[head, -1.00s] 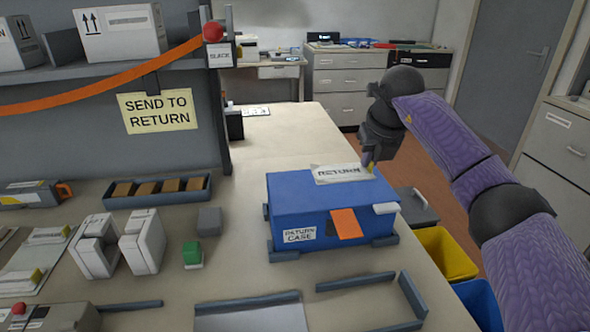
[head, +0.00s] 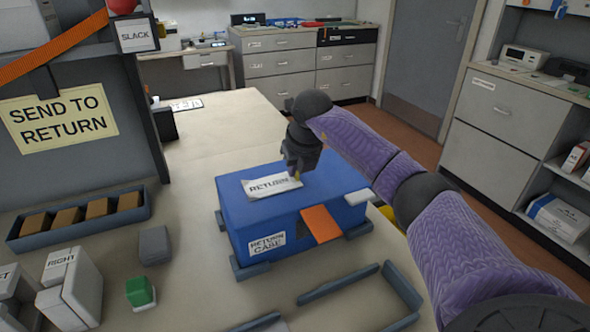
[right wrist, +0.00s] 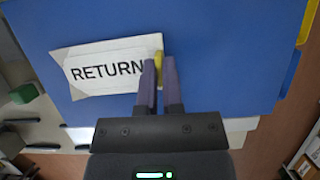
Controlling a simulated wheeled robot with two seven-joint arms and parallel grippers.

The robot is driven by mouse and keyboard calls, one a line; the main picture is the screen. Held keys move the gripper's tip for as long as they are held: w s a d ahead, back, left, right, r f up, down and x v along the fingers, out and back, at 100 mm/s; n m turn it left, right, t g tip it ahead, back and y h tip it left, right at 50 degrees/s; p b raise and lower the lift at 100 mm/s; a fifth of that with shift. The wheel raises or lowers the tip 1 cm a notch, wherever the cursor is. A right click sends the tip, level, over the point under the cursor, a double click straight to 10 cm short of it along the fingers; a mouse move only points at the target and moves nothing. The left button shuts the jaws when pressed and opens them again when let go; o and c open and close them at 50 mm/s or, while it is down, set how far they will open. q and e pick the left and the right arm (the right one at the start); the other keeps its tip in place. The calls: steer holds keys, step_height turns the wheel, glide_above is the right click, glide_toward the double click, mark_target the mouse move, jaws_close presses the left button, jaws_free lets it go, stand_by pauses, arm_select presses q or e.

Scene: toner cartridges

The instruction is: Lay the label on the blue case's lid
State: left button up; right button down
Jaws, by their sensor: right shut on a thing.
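The blue case (head: 235,211) stands shut on the table, with a RETURN CASE tag on its front and an orange flap over its front edge. The white RETURN label (head: 262,186) is over the lid's left-middle part; it also shows in the right wrist view (right wrist: 95,70), with its edges slightly curled. My right gripper (head: 296,178) is shut on the label's right end, at a small yellow tab (right wrist: 159,56). The label looks flat on or just above the lid; I cannot tell whether it touches all over. My left gripper is not in view.
Dark rails (head: 340,282) lie in front of the case. A green-topped block (head: 140,292), a grey block (head: 154,245) and a tray of brown blocks (head: 80,222) stand to its left.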

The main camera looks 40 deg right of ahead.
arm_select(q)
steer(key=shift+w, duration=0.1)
arm_select(e)
steer(key=c, duration=1.2)
jaws_free()
steer(key=shift+f, duration=0.1)
steer(key=o, duration=0.4)
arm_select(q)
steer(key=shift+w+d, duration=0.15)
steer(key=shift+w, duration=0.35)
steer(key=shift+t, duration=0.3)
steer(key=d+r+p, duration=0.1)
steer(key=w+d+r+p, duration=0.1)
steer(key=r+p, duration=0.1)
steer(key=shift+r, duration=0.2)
arm_select(e)
steer(key=v, duration=1.2)
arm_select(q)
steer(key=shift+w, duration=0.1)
